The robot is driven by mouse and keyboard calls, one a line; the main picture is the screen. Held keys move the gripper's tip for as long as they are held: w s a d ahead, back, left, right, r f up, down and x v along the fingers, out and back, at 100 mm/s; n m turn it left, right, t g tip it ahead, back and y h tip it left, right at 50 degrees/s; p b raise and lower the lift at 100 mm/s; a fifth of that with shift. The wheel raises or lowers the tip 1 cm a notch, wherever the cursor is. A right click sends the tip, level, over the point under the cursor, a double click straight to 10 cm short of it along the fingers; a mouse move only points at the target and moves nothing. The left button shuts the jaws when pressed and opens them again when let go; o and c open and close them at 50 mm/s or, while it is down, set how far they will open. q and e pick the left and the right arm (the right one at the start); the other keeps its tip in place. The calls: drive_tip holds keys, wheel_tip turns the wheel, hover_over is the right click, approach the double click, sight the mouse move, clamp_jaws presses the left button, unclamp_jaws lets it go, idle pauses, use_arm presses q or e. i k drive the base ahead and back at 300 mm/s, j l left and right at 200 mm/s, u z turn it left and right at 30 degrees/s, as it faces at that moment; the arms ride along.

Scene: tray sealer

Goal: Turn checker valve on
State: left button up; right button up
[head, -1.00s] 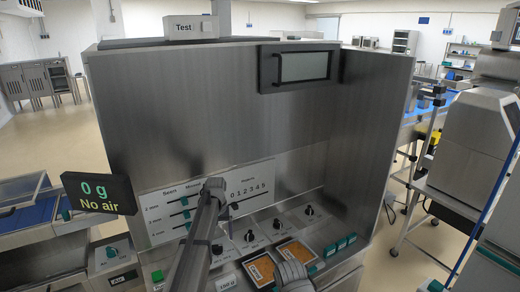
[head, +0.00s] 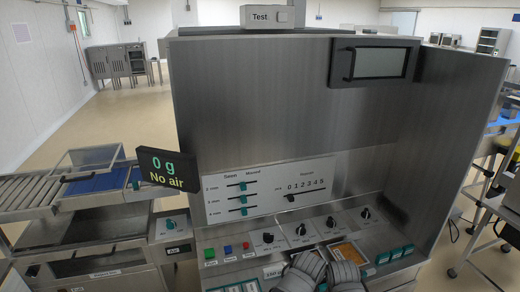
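A small box labelled "Air" carries a teal valve knob (head: 171,224), left of the large steel cabinet. A black display (head: 167,169) above it reads "0 g" and "No air". My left gripper (head: 303,268) and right gripper (head: 345,273) appear as grey ribbed shapes side by side at the bottom edge, in front of the cabinet's control panel. Both are well to the right of the knob and apart from it. Their fingers cannot be made out, so I cannot tell whether they are open or shut.
The panel has sliders (head: 243,198), black knobs (head: 301,230), a green button (head: 209,253) and teal switches (head: 395,254). A "Test" box (head: 266,17) sits on top. A roller conveyor with a blue bed (head: 95,183) stands at the left. Open floor lies behind it.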

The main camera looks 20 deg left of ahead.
sight(171, 225)
drive_tip(key=u, duration=1.4)
drive_tip(key=i+j+z, duration=0.1)
drive_tip(key=i+z, duration=0.15)
drive_tip(key=i, duration=0.4)
